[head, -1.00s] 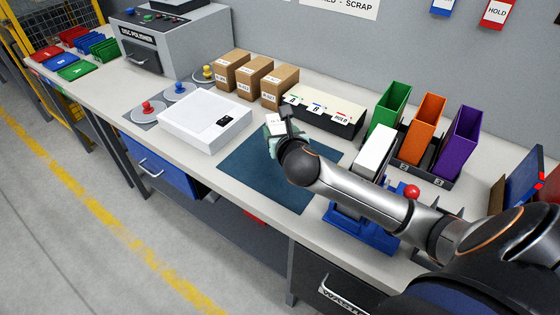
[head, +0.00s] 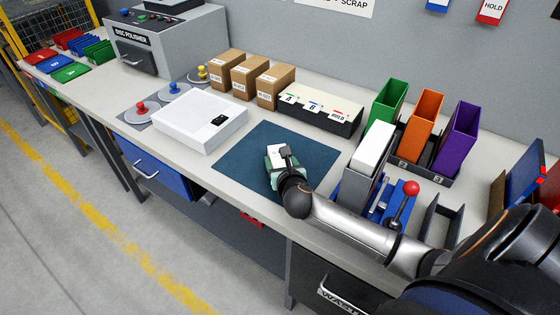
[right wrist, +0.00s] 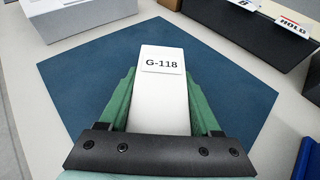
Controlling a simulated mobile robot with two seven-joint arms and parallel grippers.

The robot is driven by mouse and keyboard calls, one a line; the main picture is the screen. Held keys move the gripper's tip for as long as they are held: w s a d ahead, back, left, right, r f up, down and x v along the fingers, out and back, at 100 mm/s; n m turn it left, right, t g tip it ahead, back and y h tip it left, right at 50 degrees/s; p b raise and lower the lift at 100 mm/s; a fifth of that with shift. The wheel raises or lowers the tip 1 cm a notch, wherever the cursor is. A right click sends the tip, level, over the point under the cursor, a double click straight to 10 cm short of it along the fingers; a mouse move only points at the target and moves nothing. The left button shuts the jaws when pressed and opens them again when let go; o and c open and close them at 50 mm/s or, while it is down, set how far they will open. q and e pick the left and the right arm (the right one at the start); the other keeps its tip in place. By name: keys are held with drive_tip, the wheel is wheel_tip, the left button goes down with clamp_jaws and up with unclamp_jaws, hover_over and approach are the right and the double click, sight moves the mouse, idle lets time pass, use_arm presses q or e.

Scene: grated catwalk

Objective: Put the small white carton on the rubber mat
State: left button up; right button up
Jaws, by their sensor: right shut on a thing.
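The small white carton (head: 277,152) is between the fingers of my right gripper (head: 279,160), over the middle of the blue rubber mat (head: 238,157). In the right wrist view the carton (right wrist: 161,90) carries a label reading G-118, and the green fingers of my right gripper (right wrist: 163,100) are shut on its two sides. The mat (right wrist: 80,85) spreads out beneath and around it. I cannot tell whether the carton touches the mat. My left gripper is not in view.
A white flat box (head: 200,122) stands left of the mat. Brown cartons (head: 243,76) and a black-fronted file box (head: 318,108) stand behind it. A blue device with a red knob (head: 410,188) is at the right, before green, orange and purple bins (head: 424,125).

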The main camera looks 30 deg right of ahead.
drive_tip(key=shift+f, duration=0.1)
drive_tip(key=o, duration=1.5)
drive_tip(key=shift+c, duration=0.2)
drive_tip(key=shift+s+r, duration=0.15)
drive_tip(key=shift+r, duration=0.05)
drive_tip(key=p+v, duration=0.1)
drive_tip(key=v, duration=1)
drive_tip(key=shift+s+a+r, duration=0.1)
drive_tip(key=shift+s+a, duration=0.1)
drive_tip(key=shift+s, duration=0.1)
